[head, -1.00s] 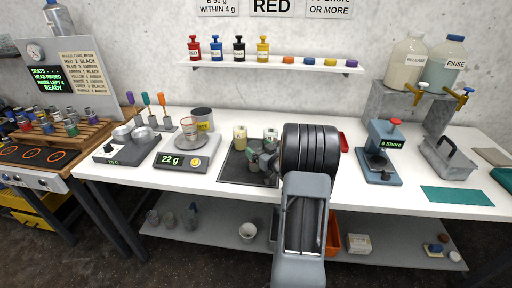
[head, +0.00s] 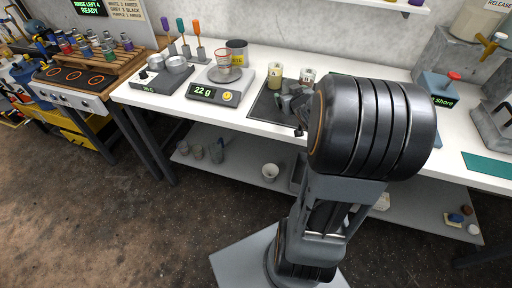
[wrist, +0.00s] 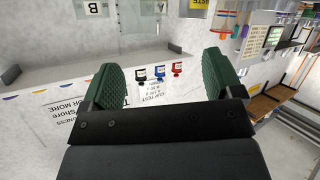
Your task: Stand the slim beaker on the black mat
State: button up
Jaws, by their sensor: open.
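The black mat (head: 262,110) lies right of the scale. Cup A (head: 276,73) and cup B (head: 307,75) stand at its back. My gripper (head: 293,101) is over the mat's front right area, partly hidden by my arm. In the wrist view my gripper (wrist: 165,82) has its green pads apart with nothing between them. Labels A and B show upside down beyond it.
A grey waste pot (head: 238,49) stands behind the scale. Several small grey vessels (head: 207,150) and a white bowl (head: 270,172) are on the lower shelf. My arm hides much of the bench's middle.

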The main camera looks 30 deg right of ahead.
jog(key=s+a+g+y, duration=0.2)
jog(key=s+a+g, duration=0.2)
jog(key=s+a, duration=0.4)
jog(key=s+a+n+g+y, duration=0.1)
jog(key=s+a+g, duration=0.4)
jog(key=a, duration=0.9)
jog(key=s+y, duration=0.1)
jog(key=s, duration=0.2)
jog(key=shift+s+f+g, duration=0.15)
jog(key=shift+s+g, duration=0.05)
jog(key=shift+g, duration=0.1)
